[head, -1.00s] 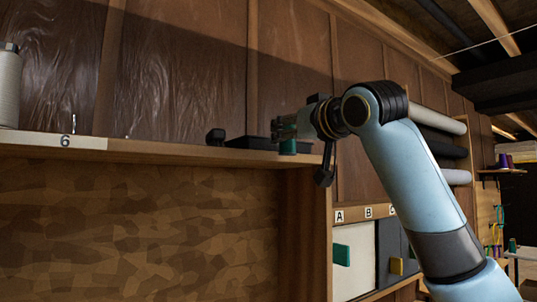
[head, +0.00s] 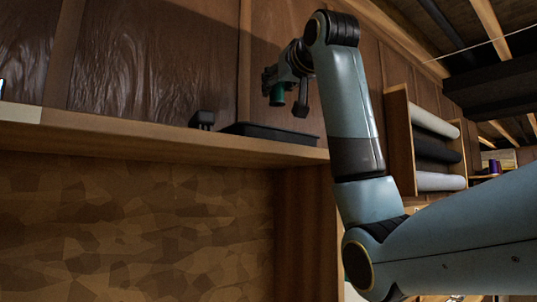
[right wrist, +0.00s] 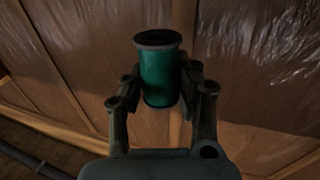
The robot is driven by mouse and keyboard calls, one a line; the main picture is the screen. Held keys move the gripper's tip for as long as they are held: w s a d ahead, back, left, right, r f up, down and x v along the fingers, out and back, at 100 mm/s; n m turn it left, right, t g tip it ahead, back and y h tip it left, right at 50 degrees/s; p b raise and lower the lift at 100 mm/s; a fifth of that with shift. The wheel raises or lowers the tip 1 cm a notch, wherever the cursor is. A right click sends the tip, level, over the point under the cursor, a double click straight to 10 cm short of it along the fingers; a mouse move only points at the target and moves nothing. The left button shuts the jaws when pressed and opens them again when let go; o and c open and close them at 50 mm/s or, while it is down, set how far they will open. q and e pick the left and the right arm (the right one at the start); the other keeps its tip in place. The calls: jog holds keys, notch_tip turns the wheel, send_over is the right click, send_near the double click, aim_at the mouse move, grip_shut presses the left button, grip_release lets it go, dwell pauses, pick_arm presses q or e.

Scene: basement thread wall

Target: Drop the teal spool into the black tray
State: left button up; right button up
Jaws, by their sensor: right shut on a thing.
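The teal spool (head: 277,95) is held in my right gripper (head: 275,84), above the shelf. In the right wrist view the spool (right wrist: 161,72) sits between the two fingers of the gripper (right wrist: 160,90), its rim dark and its body green-teal. The black tray (head: 270,132) lies on the shelf, below the spool in the head view; its inside is hidden by its front wall. The spool is apart from the tray, higher up. My left gripper does not show in either view.
A small black object (head: 203,119) stands on the wooden shelf (head: 150,137) just left of the tray. The brown panelled wall (head: 160,60) rises behind the shelf. Rolls of grey and black material (head: 435,150) are in a rack at the right.

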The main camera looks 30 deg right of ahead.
aim_at(278, 100)
jog(key=f, duration=0.1)
jog(key=f+b, duration=0.1)
jog(key=w+f, duration=0.1)
jog(key=shift+a+f+b, duration=0.1)
jog(key=shift+a+b, duration=0.2)
jog(key=shift+b, duration=0.1)
jog(key=shift+d+f+b, duration=0.25)
jog(key=shift+f+b, duration=0.2)
jog(key=shift+f, duration=0.1)
jog(key=shift+a, duration=0.1)
jog(key=o, duration=0.7)
jog(key=shift+o, duration=1.6)
jog(key=shift+s, duration=0.35)
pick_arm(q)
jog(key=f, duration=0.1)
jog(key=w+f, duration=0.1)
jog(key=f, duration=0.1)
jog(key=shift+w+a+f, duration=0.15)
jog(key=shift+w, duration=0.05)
pick_arm(e)
jog(key=v, duration=1.1)
jog(key=shift+s, duration=0.2)
